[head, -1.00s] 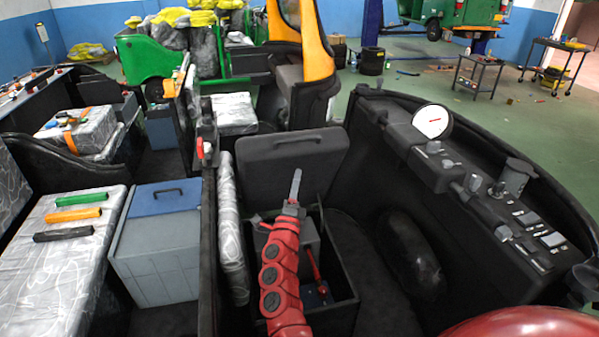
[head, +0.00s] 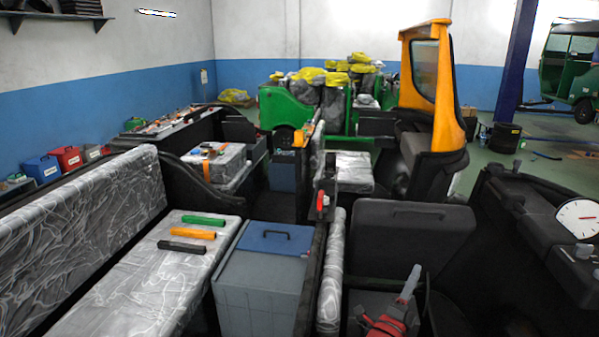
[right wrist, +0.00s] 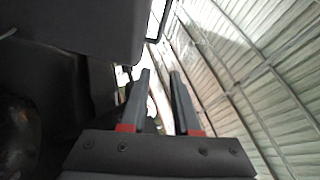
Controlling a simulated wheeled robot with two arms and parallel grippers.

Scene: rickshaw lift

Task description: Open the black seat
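The black seat (head: 385,238) shows in the head view as a dark panel with a handle along its upper part. It stands upright at the back of an open dark box. My right gripper (head: 413,275) is in front of the panel's lower part, below its handle. In the right wrist view, the two fingers of this gripper (right wrist: 160,80) are apart with nothing held between them. The dark panel (right wrist: 85,28) and its handle (right wrist: 160,18) show beyond the fingertips. Whether the gripper touches the panel cannot be told. My left gripper is not in view.
A grey bin with a blue lid (head: 262,280) stands to the left. Beyond it is a patterned bench (head: 150,285) with green, orange and black bars on it. A dashboard with a white gauge (head: 578,218) is at the right. An orange-framed cab (head: 440,80) stands behind.

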